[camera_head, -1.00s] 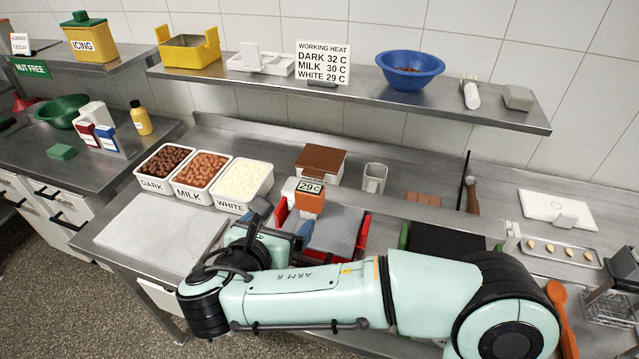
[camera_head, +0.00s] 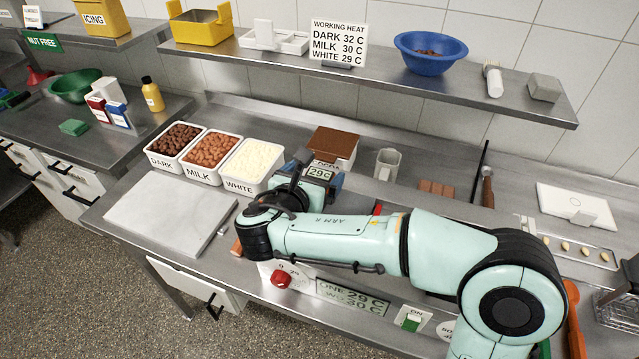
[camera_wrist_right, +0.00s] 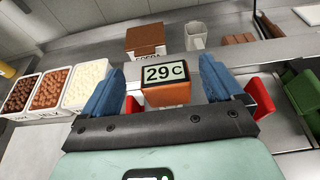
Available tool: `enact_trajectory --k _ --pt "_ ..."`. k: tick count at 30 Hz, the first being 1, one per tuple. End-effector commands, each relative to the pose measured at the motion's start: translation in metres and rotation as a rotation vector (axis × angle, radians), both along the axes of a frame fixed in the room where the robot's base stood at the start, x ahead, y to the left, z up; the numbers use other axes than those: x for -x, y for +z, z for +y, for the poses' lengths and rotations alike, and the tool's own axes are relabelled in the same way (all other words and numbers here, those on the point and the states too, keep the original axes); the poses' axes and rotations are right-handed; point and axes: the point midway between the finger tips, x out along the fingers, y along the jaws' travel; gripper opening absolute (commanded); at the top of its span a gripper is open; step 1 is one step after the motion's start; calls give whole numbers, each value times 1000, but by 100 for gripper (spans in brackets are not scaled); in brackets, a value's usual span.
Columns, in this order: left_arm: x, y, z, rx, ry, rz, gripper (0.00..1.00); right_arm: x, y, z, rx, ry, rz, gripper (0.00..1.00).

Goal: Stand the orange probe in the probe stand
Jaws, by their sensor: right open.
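The orange probe (camera_wrist_right: 168,93) has a white display reading 29 C. In the wrist view it is between the blue fingers of my right gripper (camera_wrist_right: 161,78), with gaps on both sides. In the head view the probe's display (camera_head: 320,174) shows beside my right gripper (camera_head: 305,170), which is open; my arm hides most of the probe's body. My left gripper is not in view.
Tubs of dark, milk and white pieces (camera_head: 249,164) are to the left, behind a pale slab (camera_head: 165,212). A brown-topped cocoa box (camera_head: 334,143) and a grey jug (camera_head: 386,163) stand behind. A steel shelf (camera_head: 400,88) overhangs the back. Red parts (camera_wrist_right: 262,98) flank the probe.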

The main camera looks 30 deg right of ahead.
Motion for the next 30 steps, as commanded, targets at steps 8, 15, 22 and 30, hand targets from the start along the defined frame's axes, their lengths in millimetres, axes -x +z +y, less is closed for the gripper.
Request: enact_trajectory --k 8,15,22,30 --pt "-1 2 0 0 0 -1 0 -19 -22 -29 0 -3 3 94" --pt "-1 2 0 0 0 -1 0 -23 -24 -32 -1 -1 2 94" --pt "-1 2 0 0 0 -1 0 -22 -24 -32 -1 -1 2 42" --pt "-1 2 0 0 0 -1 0 -22 -23 -32 0 -1 2 32"
